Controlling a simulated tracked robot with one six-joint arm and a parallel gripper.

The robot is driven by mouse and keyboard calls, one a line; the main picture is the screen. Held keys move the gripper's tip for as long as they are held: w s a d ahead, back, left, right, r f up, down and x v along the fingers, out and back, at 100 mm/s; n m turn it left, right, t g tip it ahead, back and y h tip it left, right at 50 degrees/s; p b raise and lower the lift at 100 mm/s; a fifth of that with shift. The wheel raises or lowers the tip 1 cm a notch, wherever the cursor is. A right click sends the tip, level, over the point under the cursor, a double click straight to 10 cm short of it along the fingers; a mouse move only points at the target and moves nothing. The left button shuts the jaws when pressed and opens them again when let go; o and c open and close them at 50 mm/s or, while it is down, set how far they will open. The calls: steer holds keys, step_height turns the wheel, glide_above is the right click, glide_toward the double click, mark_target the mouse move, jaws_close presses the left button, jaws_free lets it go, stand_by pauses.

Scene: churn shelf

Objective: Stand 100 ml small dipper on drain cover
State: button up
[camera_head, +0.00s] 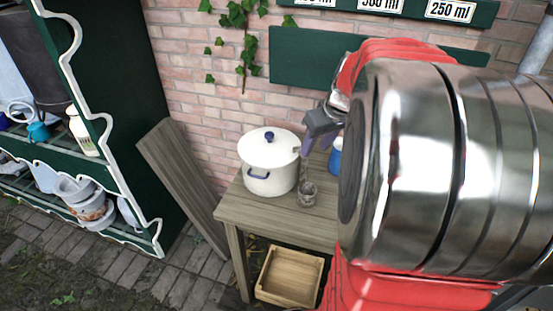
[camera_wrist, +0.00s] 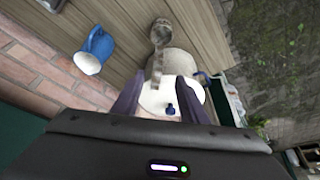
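The small grey metal dipper (camera_head: 308,195) is upright at the table's front, right of a white lidded pot (camera_head: 268,180). Its cup (camera_wrist: 160,30) shows in the wrist view, with its long handle running toward my gripper. My gripper (camera_head: 306,165) is above the dipper, pointing down. In the wrist view its purple fingers (camera_wrist: 160,92) stand apart, with the end of the handle between them and visible gaps on both sides. I cannot tell how deep the handle sits between them. I cannot make out the drain cover in either view.
The wooden table (camera_head: 235,212) also bears a blue mug (camera_wrist: 95,50), close to my gripper. A wooden crate (camera_head: 290,277) is under the table. A green shelf unit (camera_head: 125,130) stands left, a plank (camera_head: 185,180) leans on the brick wall, and signs hang above. My arm hides the right side.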

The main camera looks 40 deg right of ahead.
mark_target(305, 166)
steer(key=x, duration=0.8)
steer(key=shift+w+f, duration=0.1)
steer(key=shift+f, duration=0.15)
steer(key=shift+d+x, duration=0.2)
steer(key=shift+x, duration=2.45)
steer(key=shift+c, duration=0.3)
jaws_close()
